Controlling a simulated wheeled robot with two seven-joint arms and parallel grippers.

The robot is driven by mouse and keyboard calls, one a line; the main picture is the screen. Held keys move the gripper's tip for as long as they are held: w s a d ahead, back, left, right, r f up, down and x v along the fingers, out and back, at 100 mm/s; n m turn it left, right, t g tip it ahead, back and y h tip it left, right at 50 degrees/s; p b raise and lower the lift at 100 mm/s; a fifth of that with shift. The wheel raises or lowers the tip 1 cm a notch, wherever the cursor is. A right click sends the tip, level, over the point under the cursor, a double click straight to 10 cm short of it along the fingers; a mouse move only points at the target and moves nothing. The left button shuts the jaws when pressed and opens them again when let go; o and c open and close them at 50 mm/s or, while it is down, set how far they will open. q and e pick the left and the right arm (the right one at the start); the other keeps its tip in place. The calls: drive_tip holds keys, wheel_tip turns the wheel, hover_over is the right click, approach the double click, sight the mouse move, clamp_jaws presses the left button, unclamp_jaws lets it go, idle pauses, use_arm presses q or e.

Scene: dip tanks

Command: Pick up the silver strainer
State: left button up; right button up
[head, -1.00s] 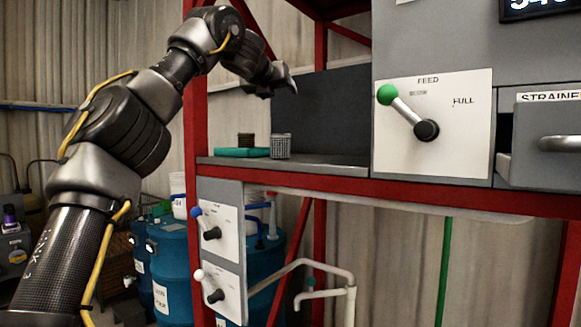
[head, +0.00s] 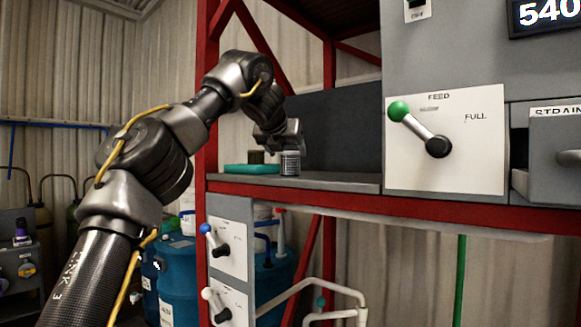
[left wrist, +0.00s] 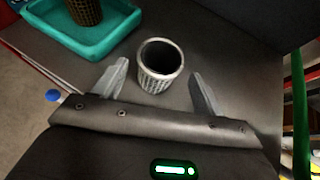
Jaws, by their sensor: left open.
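The silver strainer (head: 290,163) is a small mesh cup standing upright on the grey shelf (head: 335,181), just right of a teal tray. In the left wrist view the strainer (left wrist: 160,62) stands mouth up, just ahead of and between the two fingertips. My left gripper (head: 287,148) is directly above and close to it in the head view. In the left wrist view my left gripper (left wrist: 158,82) is open, one finger to each side of the strainer, with nothing held. My right gripper is not in view.
A teal tray (left wrist: 109,46) holding a dark brown mesh cup (left wrist: 84,10) sits close on the left. A dark panel (head: 340,120) stands behind the shelf. The lever panel (head: 460,165) and the drawer (head: 556,160) are to the right. The shelf between is clear.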

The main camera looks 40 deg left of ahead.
sight(287, 153)
use_arm(q)
drive_tip(key=shift+w+a+f+p, duration=0.15)
drive_tip(key=shift+w+f+p, duration=0.1)
drive_tip(key=shift+w+p, duration=0.2)
drive_tip(key=p+x, duration=0.1)
drive_tip(key=x, duration=0.3)
drive_tip(key=shift+a+f, duration=0.15)
drive_tip(key=shift+a, duration=0.05)
drive_tip(key=shift+s+d, duration=0.1)
drive_tip(key=shift+d, duration=0.05)
drive_tip(key=shift+s+d, duration=0.1)
drive_tip(key=shift+c, duration=0.9)
drive_tip(key=c, duration=0.7)
drive_tip(key=shift+c, duration=1)
